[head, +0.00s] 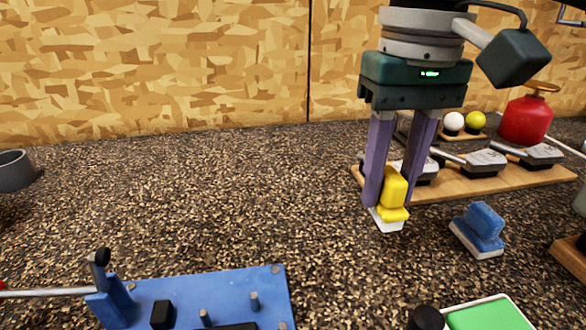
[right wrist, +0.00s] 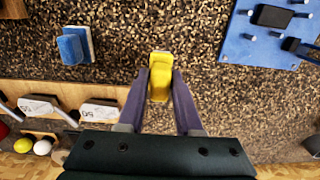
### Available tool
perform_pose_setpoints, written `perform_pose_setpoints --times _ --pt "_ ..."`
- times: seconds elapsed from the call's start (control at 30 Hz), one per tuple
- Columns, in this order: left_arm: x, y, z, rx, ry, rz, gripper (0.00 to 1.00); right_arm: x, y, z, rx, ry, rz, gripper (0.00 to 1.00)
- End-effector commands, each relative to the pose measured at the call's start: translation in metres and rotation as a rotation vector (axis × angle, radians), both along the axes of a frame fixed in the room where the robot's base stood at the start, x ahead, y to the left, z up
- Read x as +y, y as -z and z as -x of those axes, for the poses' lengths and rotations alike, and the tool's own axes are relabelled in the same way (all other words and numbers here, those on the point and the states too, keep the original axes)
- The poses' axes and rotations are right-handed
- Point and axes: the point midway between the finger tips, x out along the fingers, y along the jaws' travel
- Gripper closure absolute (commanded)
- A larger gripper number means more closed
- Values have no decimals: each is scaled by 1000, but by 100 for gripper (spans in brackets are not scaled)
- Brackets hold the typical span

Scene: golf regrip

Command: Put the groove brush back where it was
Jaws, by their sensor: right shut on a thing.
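A yellow brush (head: 395,188) with a white bristle base is between the purple fingers of my right gripper (head: 383,190), which is shut on it. The brush is close over the speckled bench; I cannot tell whether its bristles touch it. In the right wrist view the yellow brush (right wrist: 160,78) shows between the fingertips of the gripper (right wrist: 160,85). A similar blue brush (head: 480,229) with a white base stands on the bench to the right, apart from the gripper. It also shows in the right wrist view (right wrist: 75,46). My left gripper is not in view.
A wooden rack (head: 500,184) with several club heads lies behind the gripper. Beyond are two balls on a small block and a red canister (head: 524,120). A blue fixture board (head: 250,290) with pegs and a green-topped tray (head: 488,316) are in front. The bench's left middle is clear.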

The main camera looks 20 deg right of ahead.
Motion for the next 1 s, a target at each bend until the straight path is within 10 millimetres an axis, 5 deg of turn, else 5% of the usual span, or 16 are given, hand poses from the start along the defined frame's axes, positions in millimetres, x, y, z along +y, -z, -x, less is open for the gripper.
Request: perform_pose_setpoints --times 0.43,0.87,0.9,1.0 --pt "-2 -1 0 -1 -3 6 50 0 56 0 2 0 0 100" --pt "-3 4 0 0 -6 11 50 0 64 0 -1 -1 -1 100" --pt "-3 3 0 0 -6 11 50 0 62 0 -1 0 -1 63" --pt "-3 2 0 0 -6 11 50 0 62 0 -1 0 -1 52"
